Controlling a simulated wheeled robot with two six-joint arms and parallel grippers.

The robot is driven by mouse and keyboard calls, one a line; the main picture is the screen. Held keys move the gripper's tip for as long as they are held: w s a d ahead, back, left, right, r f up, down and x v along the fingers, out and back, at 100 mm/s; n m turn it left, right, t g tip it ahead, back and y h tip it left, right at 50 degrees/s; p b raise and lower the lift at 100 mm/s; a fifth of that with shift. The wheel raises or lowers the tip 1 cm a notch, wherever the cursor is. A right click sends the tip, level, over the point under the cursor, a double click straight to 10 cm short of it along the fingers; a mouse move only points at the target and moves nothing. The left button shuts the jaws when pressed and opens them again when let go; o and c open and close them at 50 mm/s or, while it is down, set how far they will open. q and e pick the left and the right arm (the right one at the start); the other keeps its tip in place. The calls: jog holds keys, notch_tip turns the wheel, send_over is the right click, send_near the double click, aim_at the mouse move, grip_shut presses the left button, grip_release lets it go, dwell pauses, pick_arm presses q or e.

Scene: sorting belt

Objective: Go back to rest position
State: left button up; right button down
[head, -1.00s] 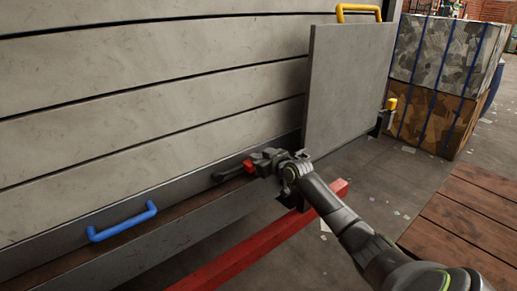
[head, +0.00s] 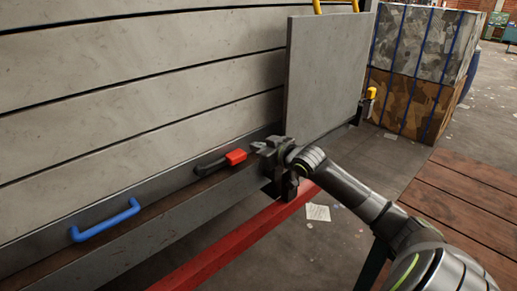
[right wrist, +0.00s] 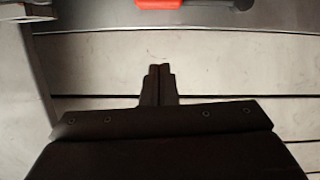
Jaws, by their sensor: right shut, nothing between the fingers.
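My right gripper (head: 262,147) is at the middle of the head view, just right of a black lever with a red grip (head: 235,157). It is shut and empty, with a small gap to the red grip. In the right wrist view its two fingers (right wrist: 157,72) are together in front of the pale slats, and the red grip (right wrist: 158,4) shows at the top edge. My left gripper is in neither view.
A slatted belt (head: 140,85) fills the left, with a blue handle (head: 105,220) on its edge. A grey upright panel (head: 325,75) stands behind my right gripper. A red rail (head: 235,238) runs below. Strapped bales (head: 418,40) and wooden boards (head: 460,205) are at the right.

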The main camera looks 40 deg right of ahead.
dwell(0.6)
